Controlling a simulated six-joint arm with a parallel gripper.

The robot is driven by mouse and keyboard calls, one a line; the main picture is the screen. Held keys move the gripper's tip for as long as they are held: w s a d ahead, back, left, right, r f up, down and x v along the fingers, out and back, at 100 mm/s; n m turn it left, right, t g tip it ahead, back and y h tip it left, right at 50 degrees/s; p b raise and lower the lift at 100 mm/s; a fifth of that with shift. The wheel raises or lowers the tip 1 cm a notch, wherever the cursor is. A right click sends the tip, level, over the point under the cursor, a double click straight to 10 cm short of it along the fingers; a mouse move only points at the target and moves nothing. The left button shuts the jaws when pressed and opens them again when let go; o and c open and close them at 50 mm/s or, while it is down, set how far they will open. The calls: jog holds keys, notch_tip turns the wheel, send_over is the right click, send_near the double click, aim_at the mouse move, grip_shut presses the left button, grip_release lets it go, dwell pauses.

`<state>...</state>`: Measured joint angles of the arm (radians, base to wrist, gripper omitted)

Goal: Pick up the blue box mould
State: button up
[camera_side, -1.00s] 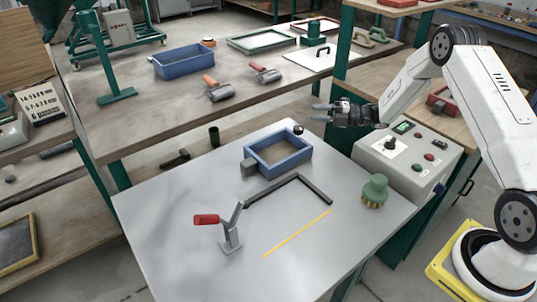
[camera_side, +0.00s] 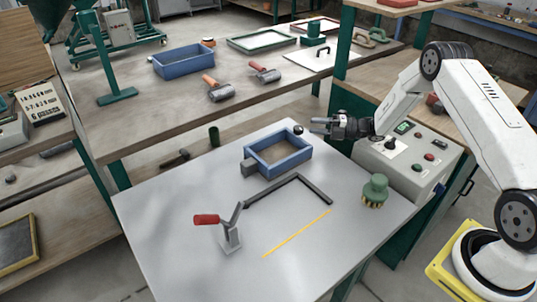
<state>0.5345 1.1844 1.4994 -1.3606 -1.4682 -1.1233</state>
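A blue box mould (camera_side: 292,163), an open rectangular frame with a grey block on its left end, sits on the grey metal table. My gripper (camera_side: 312,126) is to the right of and above the mould's far corner, pointing left. Its fingers look apart, with nothing between them. It does not touch the mould. A second blue box (camera_side: 183,67) stands on the workbench at the back.
On the metal table (camera_side: 180,235) lie a dark angle stop (camera_side: 262,192), a red-handled clamp (camera_side: 230,235), a yellow line (camera_side: 297,233) and a green brush-like tool (camera_side: 375,190). A control box (camera_side: 405,160) stands at the right. The table's left part is clear.

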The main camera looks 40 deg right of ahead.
notch_tip(320, 180, down, 2)
jog(key=shift+f, duration=0.15)
jog(key=shift+x, duration=1.05)
jog(key=shift+w+a, duration=0.35)
grip_shut()
dwell(0.6)
